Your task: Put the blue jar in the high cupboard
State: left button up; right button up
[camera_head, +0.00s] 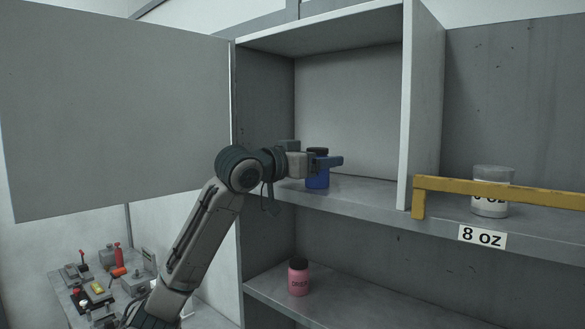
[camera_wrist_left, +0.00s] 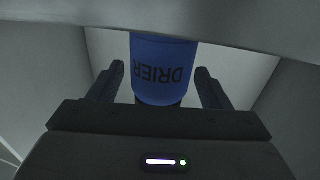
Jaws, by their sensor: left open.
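The blue jar (camera_head: 317,179) with a dark lid stands upright in the open high cupboard, near the front of its shelf. My left gripper (camera_head: 328,161) is at the jar, with its fingers around it. In the left wrist view the blue jar (camera_wrist_left: 162,70) shows upside down with the word DRIER, between the two open fingers (camera_wrist_left: 160,88). A gap shows between the jar and each finger. The high cupboard (camera_head: 350,110) has its grey door (camera_head: 115,110) swung open to the left. My right gripper is not in view.
A pink jar (camera_head: 298,277) stands on the lower shelf. A cluttered bench (camera_head: 98,290) is at lower left. The cupboard's right side is clear.

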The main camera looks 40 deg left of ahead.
pick_arm(q)
jog(key=s+a+b, duration=0.1)
jog(key=s+b, duration=0.5)
jog(key=s, duration=0.4)
jog(key=shift+s+a, duration=0.25)
jog(key=shift+s, duration=0.05)
jog(key=shift+w, duration=0.1)
